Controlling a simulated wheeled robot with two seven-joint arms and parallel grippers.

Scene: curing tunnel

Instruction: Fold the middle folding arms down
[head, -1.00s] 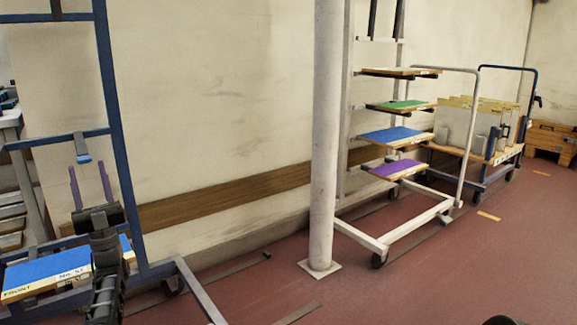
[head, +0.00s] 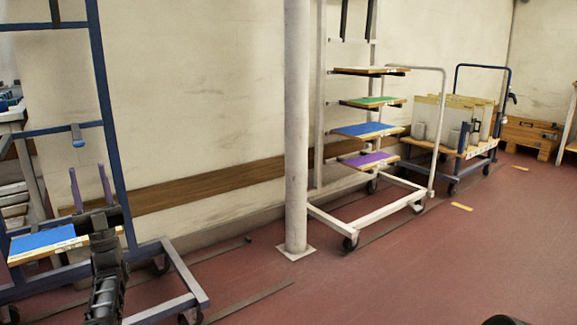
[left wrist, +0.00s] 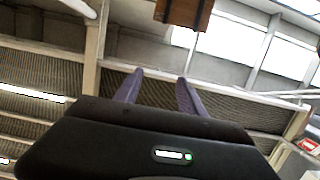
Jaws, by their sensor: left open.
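A blue frame trolley (head: 112,150) stands at the left. On its middle crossbar sits a small grey-blue folding arm (head: 77,135), which looks tilted downward. A dark arm (head: 55,12) shows higher up at the top edge. My left gripper (head: 88,168) is open and empty, with its two purple-grey fingers pointing up, just below the small arm in the picture. I cannot tell the depth gap. In the left wrist view the open fingers (left wrist: 160,78) point toward the ceiling, with a brown board (left wrist: 183,12) above them. My right gripper is not in view.
A blue-topped board (head: 42,240) lies low on the blue trolley. A white post (head: 297,130) stands mid-picture. Behind it, a white rack (head: 385,226) carries several coloured boards, with dark upright arms (head: 343,18) above.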

